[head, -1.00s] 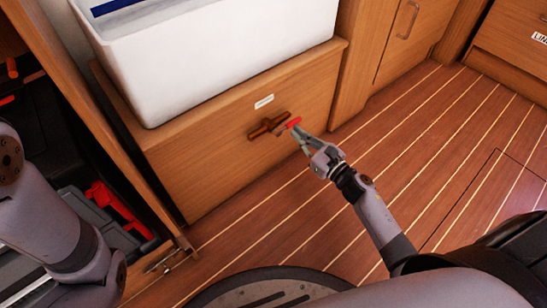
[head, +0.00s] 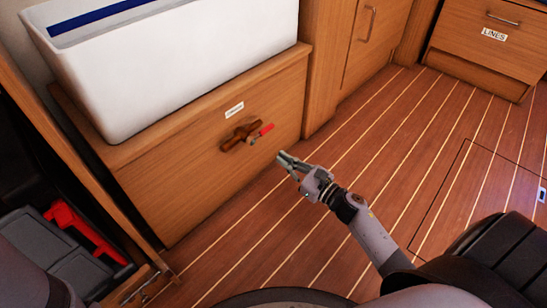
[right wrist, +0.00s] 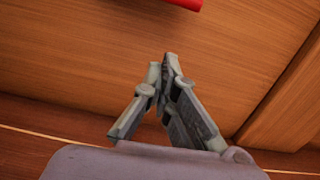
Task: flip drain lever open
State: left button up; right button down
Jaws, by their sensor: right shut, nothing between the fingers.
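The drain lever (head: 265,130) has a red handle and sits on a brown valve fitting (head: 240,136) on the front of the wooden cabinet. In the head view the red handle points right and slightly up from the valve. A red end of it also shows at the top edge of the right wrist view (right wrist: 186,3). My right gripper (head: 282,157) is shut and empty, a little below and to the right of the lever, apart from it. Its closed fingers also show in the right wrist view (right wrist: 165,62). My left gripper is out of view.
A white tub (head: 180,70) stands on the wooden cabinet (head: 185,190), which has a small white label (head: 234,109). An open compartment at left holds a grey and red case (head: 85,235). The plank floor (head: 400,150) at right is clear.

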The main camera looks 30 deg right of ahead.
jog(key=v, duration=0.6)
jog(key=shift+s, duration=0.1)
dwell(0.4)
